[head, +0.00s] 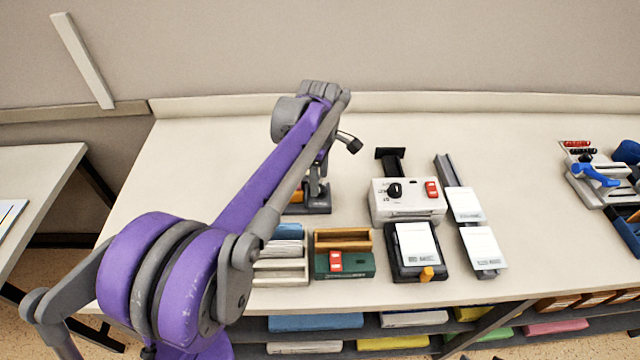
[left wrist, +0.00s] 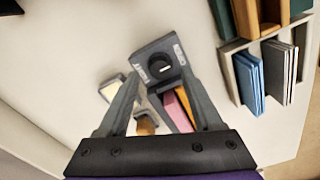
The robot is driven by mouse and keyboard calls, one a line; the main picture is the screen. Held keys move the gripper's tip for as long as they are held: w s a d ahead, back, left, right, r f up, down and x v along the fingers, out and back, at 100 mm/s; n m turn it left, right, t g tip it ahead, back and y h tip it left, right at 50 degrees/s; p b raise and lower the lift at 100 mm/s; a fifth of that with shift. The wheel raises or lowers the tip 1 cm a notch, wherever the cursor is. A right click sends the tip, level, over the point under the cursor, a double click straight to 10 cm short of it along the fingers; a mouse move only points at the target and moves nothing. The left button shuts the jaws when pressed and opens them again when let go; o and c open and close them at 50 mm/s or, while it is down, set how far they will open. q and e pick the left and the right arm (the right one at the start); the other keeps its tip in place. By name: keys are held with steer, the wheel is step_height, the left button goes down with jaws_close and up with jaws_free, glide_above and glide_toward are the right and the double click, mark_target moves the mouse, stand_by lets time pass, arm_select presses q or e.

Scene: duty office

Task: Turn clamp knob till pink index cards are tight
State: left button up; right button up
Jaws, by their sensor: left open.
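A dark grey clamp (head: 318,209) stands on the table below my left gripper (head: 317,180), mostly hidden by my arm in the head view. In the left wrist view, its squarish dark head with a round dark knob-like part (left wrist: 160,67) shows between the fingertips. Pink index cards (left wrist: 174,110) show beside an orange strip in the dark body below it. My left gripper (left wrist: 158,70) is open, its fingers on either side of the clamp head. Whether they touch it I cannot tell. My right gripper is not in view.
Card trays (head: 280,272) and a green box with a red switch (head: 345,264) stand close to the right of the clamp. A grey switch box (head: 408,205), a black clipboard-like stand (head: 420,272) and a long rail (head: 485,265) lie further right. The table's back left is clear.

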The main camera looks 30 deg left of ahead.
arm_select(q)
steer(key=shift+f, duration=1.2)
jaws_close()
